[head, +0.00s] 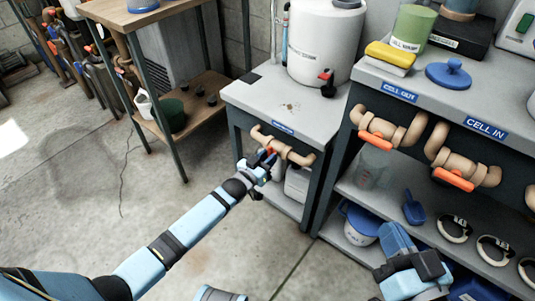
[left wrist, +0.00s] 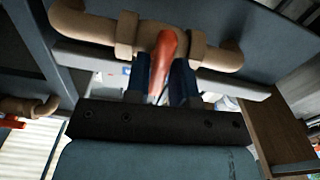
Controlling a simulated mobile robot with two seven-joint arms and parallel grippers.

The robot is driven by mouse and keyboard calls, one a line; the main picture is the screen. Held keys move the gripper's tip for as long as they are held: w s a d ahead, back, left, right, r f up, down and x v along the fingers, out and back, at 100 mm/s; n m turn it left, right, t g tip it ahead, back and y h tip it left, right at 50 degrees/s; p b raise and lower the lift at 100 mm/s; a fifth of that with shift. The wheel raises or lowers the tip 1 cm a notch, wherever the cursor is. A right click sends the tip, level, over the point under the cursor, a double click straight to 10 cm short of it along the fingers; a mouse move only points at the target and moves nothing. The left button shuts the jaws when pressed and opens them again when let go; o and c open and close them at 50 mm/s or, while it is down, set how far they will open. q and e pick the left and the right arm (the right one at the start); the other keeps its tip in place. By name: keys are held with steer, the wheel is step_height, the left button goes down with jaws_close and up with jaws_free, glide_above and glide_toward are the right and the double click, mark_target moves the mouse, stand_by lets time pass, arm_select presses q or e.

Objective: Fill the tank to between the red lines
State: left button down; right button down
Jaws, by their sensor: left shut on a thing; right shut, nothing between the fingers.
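A white tank (head: 322,45) with a dark red tap (head: 326,82) low on its front stands on a small grey table; I see no red lines on it. Under this table's front edge runs a tan pipe with a valve (head: 284,147), also seen in the left wrist view (left wrist: 127,35). My left gripper (head: 268,160) is at this valve. In the left wrist view its blue fingers (left wrist: 166,80) are shut on the valve's red handle (left wrist: 167,57), which points down between them. My right gripper (head: 428,265) is shut and empty at the lower right, before the shelf.
The grey bench (head: 480,79) at right carries a yellow sponge (head: 390,54), a blue lid (head: 449,73) and a green tub (head: 413,27). Orange-handled valves (head: 376,141) stick out beneath it. A wooden table (head: 142,19) stands at left. The floor between is clear.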

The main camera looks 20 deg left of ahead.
arm_select(q)
steer(key=shift+m, duration=0.6)
arm_select(e)
steer(key=shift+r+t, duration=0.3)
steer(key=shift+r, duration=0.4)
arm_select(q)
steer(key=c, duration=1.1)
jaws_free()
steer(key=shift+s, duration=0.15)
arm_select(e)
steer(key=shift+r, duration=0.1)
